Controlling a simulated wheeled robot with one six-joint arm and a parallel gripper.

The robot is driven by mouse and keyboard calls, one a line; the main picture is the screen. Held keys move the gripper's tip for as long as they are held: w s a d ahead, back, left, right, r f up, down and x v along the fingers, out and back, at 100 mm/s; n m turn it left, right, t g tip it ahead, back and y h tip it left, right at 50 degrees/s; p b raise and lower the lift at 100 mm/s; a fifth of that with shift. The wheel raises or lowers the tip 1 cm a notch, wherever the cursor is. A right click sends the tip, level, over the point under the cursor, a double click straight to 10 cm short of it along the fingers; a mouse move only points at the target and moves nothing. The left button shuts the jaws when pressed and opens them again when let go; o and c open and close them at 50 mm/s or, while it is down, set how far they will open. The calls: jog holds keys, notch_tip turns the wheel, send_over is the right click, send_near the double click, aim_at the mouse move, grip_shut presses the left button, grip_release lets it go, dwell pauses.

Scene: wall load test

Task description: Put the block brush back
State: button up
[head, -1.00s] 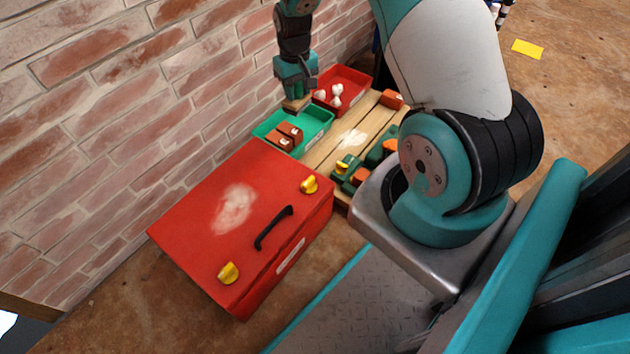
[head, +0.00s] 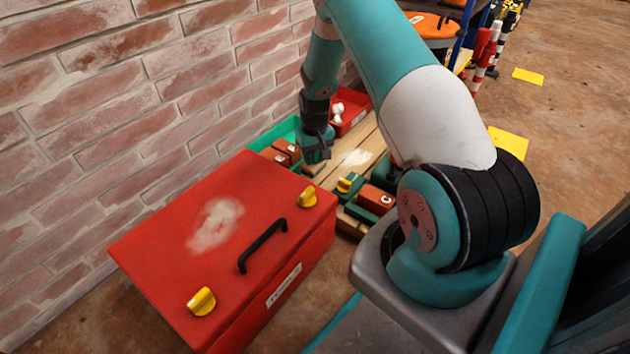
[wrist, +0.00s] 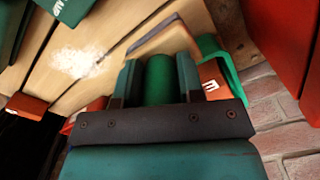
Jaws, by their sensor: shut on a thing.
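My gripper (head: 316,157) is shut on the block brush. In the wrist view my gripper (wrist: 160,88) has its fingers on either side of a green round handle (wrist: 160,76). The brush's pale wooden block with a dark edge (wrist: 167,38) shows beyond the fingers. In the head view only a small part of the block brush (head: 312,170) shows under my gripper. It is over or on the wooden planks, beside the green tray; I cannot tell whether it touches them.
A green tray (head: 262,140) holds reddish blocks (head: 287,148). A red tray (head: 352,110) with white pieces lies behind. Wooden planks (head: 365,142) carry a white powdery patch (head: 355,158). A red box (head: 170,240) with a black handle stands in front. A brick wall (head: 130,90) bounds the left.

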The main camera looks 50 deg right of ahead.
notch_tip(320, 180, down, 6)
jog(key=b, duration=0.3)
jog(key=shift+f, duration=0.2)
jog(key=shift+r, duration=0.1)
jog(key=o, duration=1)
jog(key=shift+c, duration=0.2)
